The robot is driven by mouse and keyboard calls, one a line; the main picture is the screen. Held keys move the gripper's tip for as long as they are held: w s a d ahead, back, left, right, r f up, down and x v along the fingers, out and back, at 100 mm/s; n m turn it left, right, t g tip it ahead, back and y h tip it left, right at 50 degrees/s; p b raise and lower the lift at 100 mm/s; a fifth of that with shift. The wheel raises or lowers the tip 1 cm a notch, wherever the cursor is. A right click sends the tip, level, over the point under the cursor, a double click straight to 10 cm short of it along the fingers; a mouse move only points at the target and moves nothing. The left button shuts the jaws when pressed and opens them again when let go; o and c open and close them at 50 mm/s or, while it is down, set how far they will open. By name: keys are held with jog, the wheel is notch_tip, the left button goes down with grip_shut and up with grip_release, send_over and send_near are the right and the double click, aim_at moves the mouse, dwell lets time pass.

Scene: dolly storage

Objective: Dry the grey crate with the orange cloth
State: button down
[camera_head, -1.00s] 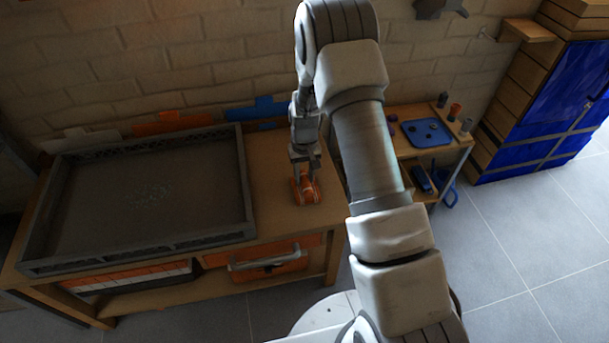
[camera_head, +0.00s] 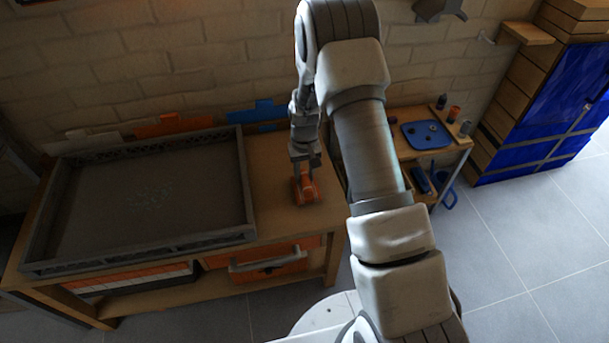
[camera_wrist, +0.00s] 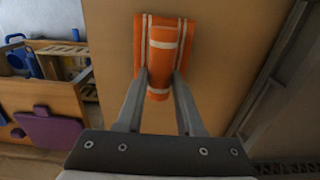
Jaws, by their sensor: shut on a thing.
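The grey crate (camera_head: 243,185) is a wide, shallow tray on the left of the wooden workbench in the head view, with small light specks, perhaps water drops, on its floor. The orange cloth (camera_wrist: 163,50) has pale stripes and looks rolled or folded. It lies on the bare bench top to the right of the crate, and also shows in the head view (camera_head: 304,190). My gripper (camera_wrist: 161,85) points down at the cloth, with its two fingers on either side of the roll and shut on it. The crate's edge shows at the right of the wrist view.
The bench top (camera_head: 280,215) around the cloth is clear. A brick wall stands behind, with blue (camera_head: 256,111) and orange panels. A low shelf with a blue tray (camera_head: 426,134) is to the right. A drawer handle (camera_head: 268,260) sticks out below the bench top.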

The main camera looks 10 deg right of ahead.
aim_at(304, 175)
jog(key=shift+r+p, duration=1.2)
jog(key=shift+r, duration=1.05)
